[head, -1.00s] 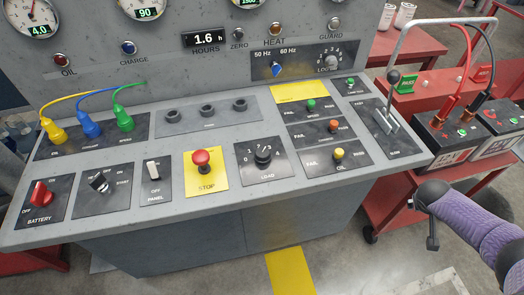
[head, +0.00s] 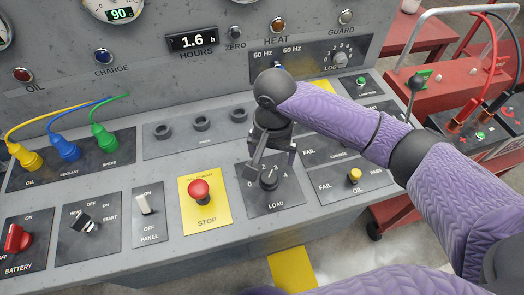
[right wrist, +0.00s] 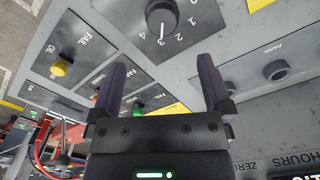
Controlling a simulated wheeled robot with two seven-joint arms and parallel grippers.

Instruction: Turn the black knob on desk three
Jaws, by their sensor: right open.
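The black LOAD knob (head: 269,180) stands on a dark plate with numbers on the sloping desk, right of the STOP plate. In the right wrist view the knob (right wrist: 161,15) lies beyond the fingertips, roughly centred between them. In the right wrist view my right gripper (right wrist: 162,66) is open and empty, with a gap to the knob. My left gripper is out of view.
The red STOP button (head: 199,190) stands close on the left, the yellow OIL button (head: 354,175) on the right. A black HEAT/START switch (head: 84,222) is further left. A lever (head: 413,90) rises at the desk's right end. Round sockets (head: 201,123) lie behind.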

